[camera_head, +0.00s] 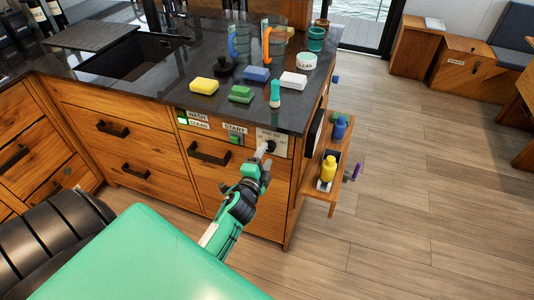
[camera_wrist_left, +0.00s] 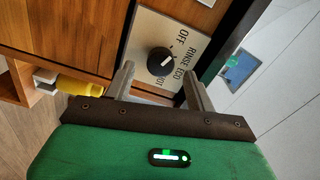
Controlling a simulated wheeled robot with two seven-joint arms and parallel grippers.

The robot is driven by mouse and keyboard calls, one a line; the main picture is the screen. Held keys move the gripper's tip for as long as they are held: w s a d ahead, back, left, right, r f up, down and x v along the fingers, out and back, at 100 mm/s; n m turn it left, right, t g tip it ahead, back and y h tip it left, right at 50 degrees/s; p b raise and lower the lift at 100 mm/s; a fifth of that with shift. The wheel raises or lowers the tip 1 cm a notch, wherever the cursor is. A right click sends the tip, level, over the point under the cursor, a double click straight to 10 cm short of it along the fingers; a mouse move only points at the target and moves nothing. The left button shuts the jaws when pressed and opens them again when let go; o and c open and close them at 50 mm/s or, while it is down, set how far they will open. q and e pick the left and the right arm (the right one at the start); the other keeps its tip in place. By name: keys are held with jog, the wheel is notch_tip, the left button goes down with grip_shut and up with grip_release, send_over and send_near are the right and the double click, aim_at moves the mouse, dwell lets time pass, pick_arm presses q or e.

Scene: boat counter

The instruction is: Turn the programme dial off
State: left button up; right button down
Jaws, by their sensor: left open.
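The programme dial (camera_wrist_left: 160,61) is a round black knob with a white mark, on a pale plate (camera_wrist_left: 150,24) lettered OFF, RINSE, ECO and what looks like HOT. In the left wrist view its mark seems to lie on the side of OFF and RINSE; the exact setting is hard to tell. In the head view the dial (camera_head: 270,147) is on the cabinet front under the counter corner. My left gripper (camera_wrist_left: 157,73) is open, with its fingers to either side of the dial and no clear contact. In the head view the left gripper (camera_head: 264,155) partly covers the plate. My right gripper is not in view.
A START button (camera_head: 235,139) and WASH/CLEAN labels lie left of the dial. The dark counter (camera_head: 150,84) above holds sponges, a brush and jugs. A side shelf (camera_head: 318,190) with a yellow bottle (camera_head: 328,168) juts out at right. The floor beyond is clear.

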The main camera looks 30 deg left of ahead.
pick_arm(q)
jog(key=b+v, duration=0.1)
jog(key=v, duration=1)
jog(key=shift+b, duration=0.35)
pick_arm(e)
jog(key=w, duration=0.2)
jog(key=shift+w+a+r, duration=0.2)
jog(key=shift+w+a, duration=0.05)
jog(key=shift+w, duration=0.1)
pick_arm(q)
jog(key=shift+s+d, duration=0.1)
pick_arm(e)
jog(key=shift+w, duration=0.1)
